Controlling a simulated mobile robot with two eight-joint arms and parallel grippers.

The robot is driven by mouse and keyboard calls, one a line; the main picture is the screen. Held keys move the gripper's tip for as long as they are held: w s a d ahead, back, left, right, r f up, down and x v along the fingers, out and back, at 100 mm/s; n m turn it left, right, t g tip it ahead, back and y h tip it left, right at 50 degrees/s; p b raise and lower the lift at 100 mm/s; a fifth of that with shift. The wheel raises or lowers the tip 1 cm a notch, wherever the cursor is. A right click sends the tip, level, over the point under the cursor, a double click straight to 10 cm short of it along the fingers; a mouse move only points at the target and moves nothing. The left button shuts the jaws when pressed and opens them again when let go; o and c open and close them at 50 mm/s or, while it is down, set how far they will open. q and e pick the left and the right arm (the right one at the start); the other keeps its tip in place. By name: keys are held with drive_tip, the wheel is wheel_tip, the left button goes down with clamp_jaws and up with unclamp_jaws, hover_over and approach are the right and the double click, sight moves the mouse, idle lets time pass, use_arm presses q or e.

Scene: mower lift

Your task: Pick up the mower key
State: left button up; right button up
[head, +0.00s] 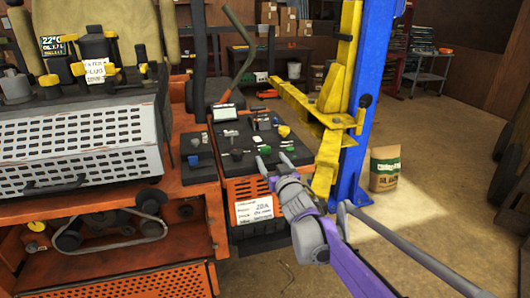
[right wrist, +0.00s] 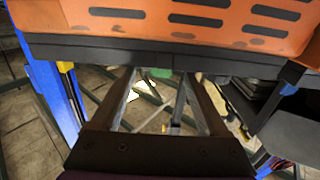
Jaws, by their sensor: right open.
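Several small key-like pieces with grey, black, green, yellow and blue parts sit on a black top panel (head: 237,134) beside the orange mower. A dark piece (head: 236,154) and a green piece (head: 265,150) are near its front edge. I cannot tell which piece is the mower key. My right gripper (head: 275,162) is open and empty, at the panel's front right corner, close to the green piece. In the right wrist view, its open fingers (right wrist: 158,80) point at a dark edge below an orange slotted face, with a bit of green (right wrist: 160,73) between the tips. My left gripper is out of view.
The orange mower (head: 110,205) with its perforated grey cover stands at left. A blue lift post (head: 372,90) with yellow arms (head: 330,120) rises just right of the panel. A paper sack (head: 385,170) stands on the floor beyond. Floor at right is mostly open.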

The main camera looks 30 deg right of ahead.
sight(266, 151)
drive_tip(key=x, duration=0.6)
drive_tip(key=shift+a+r, duration=0.1)
drive_tip(key=shift+r, duration=0.1)
drive_tip(key=shift+s, duration=0.1)
clamp_jaws()
